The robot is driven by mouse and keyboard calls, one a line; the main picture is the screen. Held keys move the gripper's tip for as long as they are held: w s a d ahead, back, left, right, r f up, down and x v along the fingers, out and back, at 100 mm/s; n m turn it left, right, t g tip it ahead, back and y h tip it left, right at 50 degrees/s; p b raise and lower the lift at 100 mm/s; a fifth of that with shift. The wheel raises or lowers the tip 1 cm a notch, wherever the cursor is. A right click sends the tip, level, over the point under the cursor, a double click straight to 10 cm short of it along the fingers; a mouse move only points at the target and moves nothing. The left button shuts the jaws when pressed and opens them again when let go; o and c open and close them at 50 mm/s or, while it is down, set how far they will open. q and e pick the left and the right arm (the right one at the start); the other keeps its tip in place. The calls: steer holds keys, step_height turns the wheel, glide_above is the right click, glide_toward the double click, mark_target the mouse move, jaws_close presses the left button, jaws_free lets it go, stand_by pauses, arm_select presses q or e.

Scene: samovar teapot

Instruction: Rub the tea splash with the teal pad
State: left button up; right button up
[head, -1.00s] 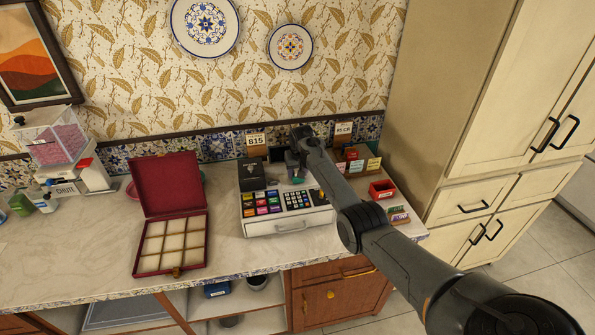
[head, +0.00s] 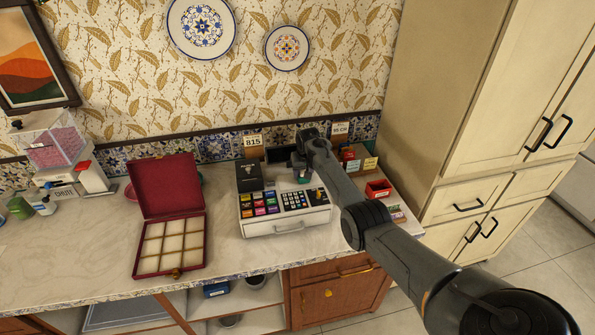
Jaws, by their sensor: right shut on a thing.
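My right gripper (head: 302,173) reaches in from the right and points down at the back of the white cash register (head: 286,223). It is shut on the teal pad (head: 304,180), of which only a small teal patch shows between the fingers, just behind the keys. I cannot tell whether the pad touches a surface. The tea splash cannot be made out; the gripper, arm or register may hide it. My left gripper is not in view.
An open red box (head: 170,207) with empty compartments stands left of the register. A card holder (head: 358,160) and a red tray (head: 378,189) are to the right, close to my arm. The counter front between box and register (head: 222,240) is clear.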

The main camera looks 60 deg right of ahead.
mark_target(295, 181)
steer(key=shift+s+d, duration=0.3)
steer(key=shift+f, duration=0.1)
steer(key=shift+w+a, duration=0.1)
steer(key=shift+w+a+f, duration=0.1)
steer(key=shift+w+a, duration=0.2)
steer(key=shift+w, duration=0.05)
steer(key=shift+w+a+f, duration=0.1)
steer(key=shift+w+a, duration=0.8)
steer(key=shift+a, duration=0.1)
steer(key=shift+f, duration=0.1)
